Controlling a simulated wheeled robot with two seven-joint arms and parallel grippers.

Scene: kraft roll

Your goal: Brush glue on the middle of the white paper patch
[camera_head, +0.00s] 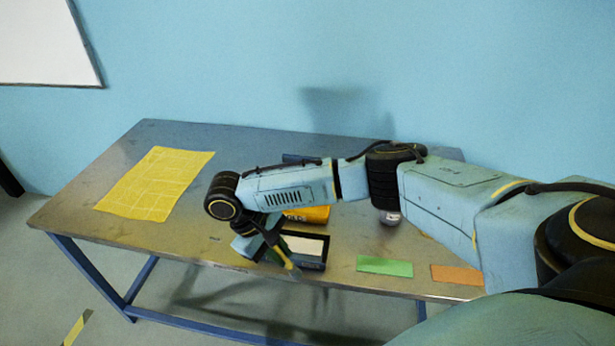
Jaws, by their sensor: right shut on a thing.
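The white paper patch (306,245) appears as a pale rectangle in a dark shallow tray (312,265) near the table's front edge. My right gripper (271,241) is just left of the tray, pointing down. It is shut on a thin brush (287,260), whose yellowish end slants down to the right, over the tray's left front part. I cannot tell whether the brush touches anything. A yellow-orange container (314,215) with dark lettering stands behind the tray, partly hidden by my right forearm; I cannot tell whether it holds glue. My left gripper is not in view.
A large yellow printed sheet (155,184) lies on the left of the table (110,231). A green card (384,266) and an orange card (455,274) lie front right. A small grey-white object (390,218) sits below my arm. The front left of the table is clear.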

